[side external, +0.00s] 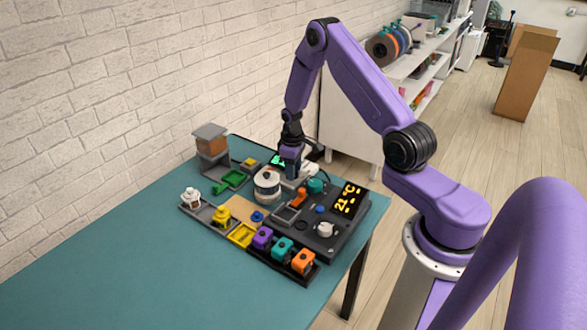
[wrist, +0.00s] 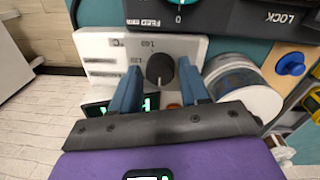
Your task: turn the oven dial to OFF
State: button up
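A dark round dial (wrist: 160,70) with a pale pointer line sits on a white panel (wrist: 100,48) with small printed marks around it. I take it for the oven dial; I cannot read an OFF mark. My gripper (wrist: 159,64) is open, with one blue finger on each side of the dial and a visible gap on both sides. I cannot tell whether the fingertips are level with the dial or above it. In the side view my gripper (side external: 291,172) points down over the white panel (side external: 303,177), and hides the dial there.
A teal dial (side external: 316,185) is close by on the dark console, with a 21 °C display (side external: 347,200) to its right. A white and grey round container (side external: 267,185) stands close to my gripper. Coloured blocks line the front. The table's left (side external: 90,265) is clear.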

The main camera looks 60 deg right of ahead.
jog(key=shift+r, duration=0.1)
notch_tip(320, 180, up, 17)
jog(key=a, duration=0.1)
jog(key=shift+s, duration=0.15)
dwell(0.4)
jog(key=shift+r, duration=0.1)
jog(key=s+a+r+n, duration=0.25)
jog(key=s+a, duration=0.25)
jog(key=a, duration=0.4)
jog(key=s+a+r+n, duration=0.25)
jog(key=s+a, duration=0.25)
jog(key=a, duration=0.5)
jog(key=s+a+r+n, duration=0.1)
jog(key=s+n, duration=0.1)
jog(key=s, duration=0.8)
jog(key=s+a+r+n+y, duration=0.1)
jog(key=s+a+n, duration=0.1)
jog(key=s, duration=0.9)
jog(key=shift+s+n, duration=0.2)
jog(key=shift+n, duration=0.4)
